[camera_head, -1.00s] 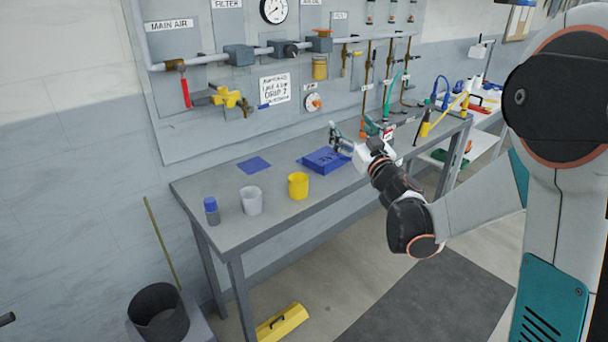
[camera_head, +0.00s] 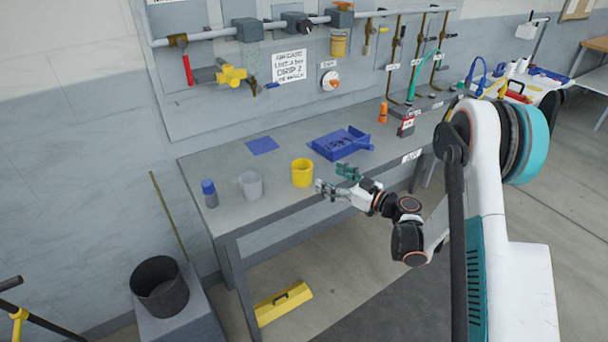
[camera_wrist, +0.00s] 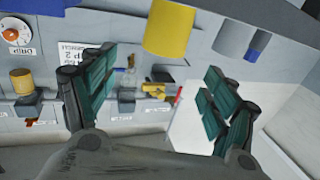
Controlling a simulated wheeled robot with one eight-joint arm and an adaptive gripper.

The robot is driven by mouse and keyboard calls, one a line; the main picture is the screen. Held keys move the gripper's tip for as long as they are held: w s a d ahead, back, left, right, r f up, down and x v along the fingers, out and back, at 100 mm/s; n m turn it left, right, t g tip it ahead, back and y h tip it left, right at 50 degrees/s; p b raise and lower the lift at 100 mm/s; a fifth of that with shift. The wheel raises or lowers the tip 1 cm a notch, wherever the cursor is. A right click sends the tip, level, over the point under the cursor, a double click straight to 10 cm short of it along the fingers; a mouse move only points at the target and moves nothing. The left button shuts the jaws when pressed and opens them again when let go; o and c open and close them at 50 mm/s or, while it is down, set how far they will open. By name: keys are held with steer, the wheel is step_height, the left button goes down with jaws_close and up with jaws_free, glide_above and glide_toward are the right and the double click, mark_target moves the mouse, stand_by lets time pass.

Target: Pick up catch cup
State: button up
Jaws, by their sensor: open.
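A yellow cup (camera_head: 302,173) and a pale grey cup (camera_head: 250,185) stand upright on the bench; I cannot tell which is the catch cup. My gripper (camera_head: 334,181) is open and empty, at the bench's front edge, just right of the yellow cup and apart from it. In the wrist view the two teal-padded fingers (camera_wrist: 160,72) are spread wide. The yellow cup (camera_wrist: 172,28) shows at the top, between and beyond the fingertips. The grey cup (camera_wrist: 239,38) is right of it, beyond the right finger.
A blue tray (camera_head: 325,149) lies behind my gripper. A blue-capped bottle (camera_head: 210,194) stands left of the cups, and a flat blue mat (camera_head: 262,146) lies behind them. An orange bottle (camera_head: 383,113) stands farther right. Piping hangs on the wall panel.

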glide_toward(295, 162)
steer(key=shift+w+a+r+b, duration=0.2)
steer(key=shift+w+a+b, duration=0.3)
steer(key=shift+w, duration=0.2)
steer(key=x, duration=0.2)
steer(key=b+x, duration=0.1)
steer(key=x, duration=0.1)
steer(key=shift+s+a+f, duration=0.15)
steer(key=shift+s+a, duration=0.05)
steer(key=shift+a, duration=0.2)
steer(key=shift+w+a, duration=0.35)
steer(key=c, duration=1)
